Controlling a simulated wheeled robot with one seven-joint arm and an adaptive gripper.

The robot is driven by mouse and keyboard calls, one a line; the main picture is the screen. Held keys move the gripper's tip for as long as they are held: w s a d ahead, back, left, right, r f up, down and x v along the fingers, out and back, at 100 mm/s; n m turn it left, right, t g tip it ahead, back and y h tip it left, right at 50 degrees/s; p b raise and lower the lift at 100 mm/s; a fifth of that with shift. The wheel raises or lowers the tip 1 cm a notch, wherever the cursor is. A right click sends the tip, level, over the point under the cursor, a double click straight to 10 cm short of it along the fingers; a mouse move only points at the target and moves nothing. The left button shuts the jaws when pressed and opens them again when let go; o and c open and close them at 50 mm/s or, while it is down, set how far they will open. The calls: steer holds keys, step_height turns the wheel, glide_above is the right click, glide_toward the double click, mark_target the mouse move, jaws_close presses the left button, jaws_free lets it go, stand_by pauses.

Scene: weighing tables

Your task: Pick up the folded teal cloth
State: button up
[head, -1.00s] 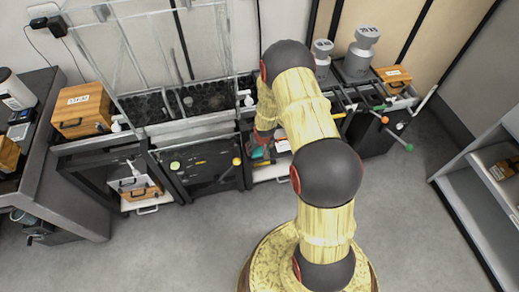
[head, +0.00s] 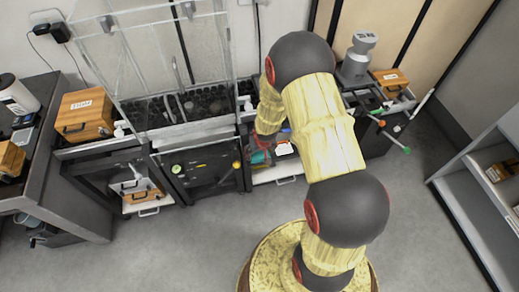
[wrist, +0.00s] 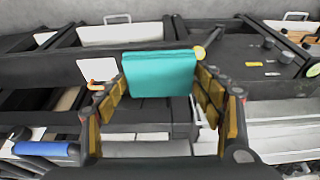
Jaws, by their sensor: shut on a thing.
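The folded teal cloth (wrist: 160,74) is held between the yellow-padded fingers of my gripper (wrist: 162,92) in the wrist view. The fingers press on its left and right ends, and its broad face is turned to the wrist camera. In the head view the teal cloth (head: 259,157) shows as a small patch below my arm, near the white surface between the dark frames. My gripper there is mostly hidden by my own arm. I cannot tell the exact gap between the cloth and the surface under it.
A glass-fronted case (head: 160,60) stands on the dark bench left of my arm. Wooden boxes (head: 86,114) sit at the left and right. A blue-handled thing (wrist: 42,148) lies at lower left in the wrist view. The grey floor (head: 200,240) in front is clear.

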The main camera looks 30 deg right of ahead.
steer(key=s+a+r, duration=0.3)
steer(key=s, duration=0.3)
steer(key=shift+s+a, duration=0.25)
steer(key=shift+r, duration=0.1)
steer(key=o, duration=0.4)
steer(key=c, duration=0.4)
steer(key=shift+c, duration=0.4)
steer(key=shift+s+n, duration=0.3)
steer(key=shift+w+d+r, duration=0.15)
steer(key=shift+w+r, duration=0.05)
